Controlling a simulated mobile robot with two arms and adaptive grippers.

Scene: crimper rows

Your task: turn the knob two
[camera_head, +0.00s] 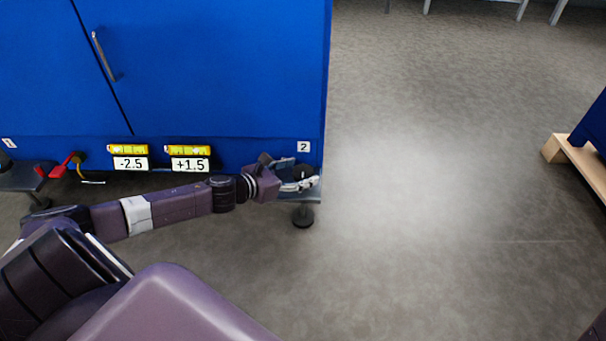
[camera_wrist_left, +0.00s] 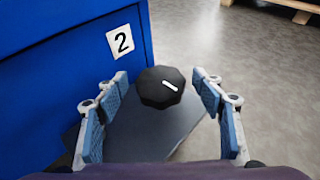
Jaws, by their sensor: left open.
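The black knob with a white pointer mark (camera_wrist_left: 161,87) stands between the open fingers of my left gripper in the left wrist view. It sits above a dark shelf plate (camera_wrist_left: 150,138), beside the "2" label (camera_wrist_left: 121,41) on the blue cabinet. The "2" label also shows in the head view (camera_head: 304,147). My left gripper (camera_wrist_left: 161,105) is open, with a blue pad on each side of the knob and a visible gap on both sides. In the head view my left gripper (camera_head: 298,180) reaches the cabinet's right corner and mostly hides the knob. My right gripper is not seen.
The blue cabinet (camera_head: 220,70) has a door handle (camera_head: 103,56). Signs "-2.5" (camera_head: 130,164) and "+1.5" (camera_head: 189,165) hang on its lower front. A red-handled tool (camera_head: 62,166) is at the left near label "1" (camera_head: 9,143). Open floor (camera_head: 430,190) lies to the right.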

